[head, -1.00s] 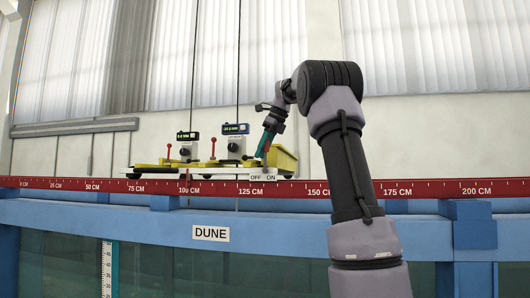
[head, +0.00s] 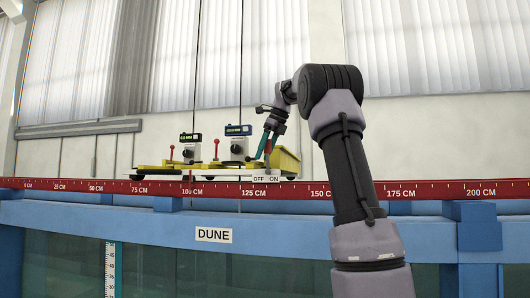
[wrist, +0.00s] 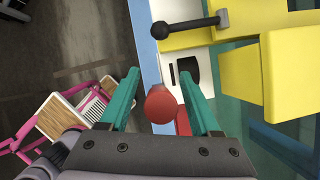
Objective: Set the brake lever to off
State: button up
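The brake lever shows in the wrist view as a red round knob (wrist: 160,103) seen nearly end-on, above a white plate. In the head view the white plate (head: 265,179) reads OFF on the left and ON on the right, on the front of the yellow carriage. My gripper (wrist: 160,75) is open, with its teal fingers on either side of the red knob. The knob seems closer to the right finger; I cannot tell whether they touch. In the head view my gripper (head: 263,152) is just above the plate and hides most of the lever, so its setting cannot be read.
A black-knobbed lever (wrist: 187,26) is ahead of the fingers, and a yellow box (wrist: 288,75) is to the right. Red levers (head: 172,152) and (head: 216,149) with gauges stand left on the carriages. The red scale rail (head: 350,190) runs below. A pink-framed chair (wrist: 70,110) is at left.

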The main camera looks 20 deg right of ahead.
jog(key=v, duration=1)
jog(key=shift+r, duration=0.35)
jog(key=shift+s+d, duration=0.1)
jog(key=shift+s, duration=0.1)
jog(key=s+a+f+n+t, duration=0.1)
jog(key=s+a+f+n, duration=0.2)
jog(key=s+f+n, duration=0.5)
jog(key=s+a+f+n+t, duration=0.1)
jog(key=s+a+f+n, duration=0.3)
jog(key=s+f+n, duration=0.4)
jog(key=s+a+f+n+t+h, duration=0.1)
jog(key=s+a+f+n, duration=0.3)
jog(key=s+f+n, duration=0.3)
jog(key=s+f, duration=0.5)
jog(key=f, duration=0.2)
jog(key=shift+n, duration=0.4)
